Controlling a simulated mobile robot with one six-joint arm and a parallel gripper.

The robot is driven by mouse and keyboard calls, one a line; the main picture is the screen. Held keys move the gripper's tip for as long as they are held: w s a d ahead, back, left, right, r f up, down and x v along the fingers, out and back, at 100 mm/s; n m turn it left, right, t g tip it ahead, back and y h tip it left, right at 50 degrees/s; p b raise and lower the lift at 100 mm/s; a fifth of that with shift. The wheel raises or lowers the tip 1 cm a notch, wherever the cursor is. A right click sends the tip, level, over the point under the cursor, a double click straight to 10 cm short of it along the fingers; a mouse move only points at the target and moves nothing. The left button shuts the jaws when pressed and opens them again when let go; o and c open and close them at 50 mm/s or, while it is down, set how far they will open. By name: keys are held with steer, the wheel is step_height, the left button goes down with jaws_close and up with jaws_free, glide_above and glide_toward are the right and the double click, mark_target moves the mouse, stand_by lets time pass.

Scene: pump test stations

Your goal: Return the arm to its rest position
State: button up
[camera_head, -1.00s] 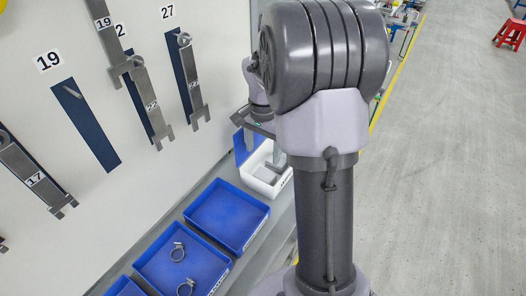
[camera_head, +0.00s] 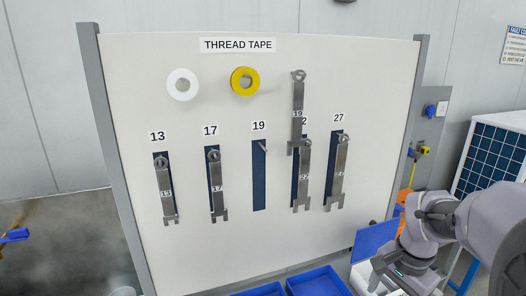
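My arm (camera_head: 490,225) comes in from the right edge, bent down beside the board's right end. My gripper (camera_head: 400,280) is at the bottom right, low above a white box. Its fingertips are not clear, so I cannot tell whether it is open or shut. I see nothing held in it.
A white tool board (camera_head: 260,105) carries wrenches on dark blue outlines. The 19 wrench (camera_head: 297,110) hangs high, overlapping the 22 wrench (camera_head: 304,180); the 19 outline (camera_head: 259,185) is bare. Blue trays (camera_head: 318,284) lie below. A blue lid (camera_head: 374,242) stands beside my gripper.

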steer(key=s+a+r+n+t+y+b, duration=0.1)
steer(key=s+a+n+t+b, duration=0.3)
steer(key=s+a, duration=1.1)
steer(key=a+n+y+b, duration=0.1)
steer(key=a+n, duration=0.2)
steer(key=shift+r+n+b, duration=0.2)
steer(key=shift+n+b, duration=0.1)
steer(key=shift+n, duration=0.1)
steer(key=shift+o, duration=0.3)
steer(key=shift+s, duration=0.1)
